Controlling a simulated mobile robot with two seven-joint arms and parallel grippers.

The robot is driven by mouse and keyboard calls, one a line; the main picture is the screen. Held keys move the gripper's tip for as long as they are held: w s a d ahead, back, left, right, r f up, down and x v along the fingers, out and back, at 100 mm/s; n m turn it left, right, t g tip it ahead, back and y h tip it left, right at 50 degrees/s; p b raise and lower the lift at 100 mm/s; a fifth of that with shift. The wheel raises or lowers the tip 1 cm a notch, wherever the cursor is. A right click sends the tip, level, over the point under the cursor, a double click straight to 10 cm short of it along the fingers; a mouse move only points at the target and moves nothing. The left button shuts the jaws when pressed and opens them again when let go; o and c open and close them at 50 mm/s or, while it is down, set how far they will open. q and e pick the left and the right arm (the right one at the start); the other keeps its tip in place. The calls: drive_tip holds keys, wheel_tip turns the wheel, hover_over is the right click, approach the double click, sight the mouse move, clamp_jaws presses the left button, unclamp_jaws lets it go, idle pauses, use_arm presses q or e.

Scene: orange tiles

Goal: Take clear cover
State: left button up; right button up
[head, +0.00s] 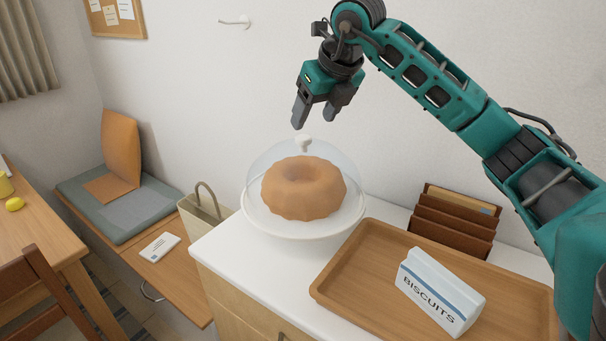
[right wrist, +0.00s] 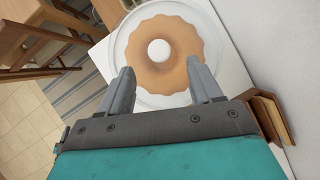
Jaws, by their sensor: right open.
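A clear dome cover (head: 262,165) with a white knob (head: 304,143) sits over a brown ring cake (head: 303,188) on a white cake stand (head: 300,233). The stand is on the white cabinet top. My right gripper (head: 313,122) is open and empty, pointing down just above the knob. In the right wrist view the knob (right wrist: 159,50) shows beyond the gap between my two fingertips (right wrist: 164,78), apart from them, with the cake (right wrist: 150,28) around it. My left gripper is not in view.
A wooden tray (head: 345,298) with a biscuits packet (head: 440,291) lies right of the stand. A brown letter rack (head: 455,222) stands behind the tray. A bag (head: 207,211) and a cushioned bench (head: 120,205) are at left. The wall is close behind.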

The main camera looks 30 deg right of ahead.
sight(306, 138)
drive_tip(key=x, duration=0.6)
drive_tip(key=shift+s+f, duration=0.1)
drive_tip(key=shift+f, duration=0.4)
clamp_jaws()
drive_tip(key=shift+r, duration=0.1)
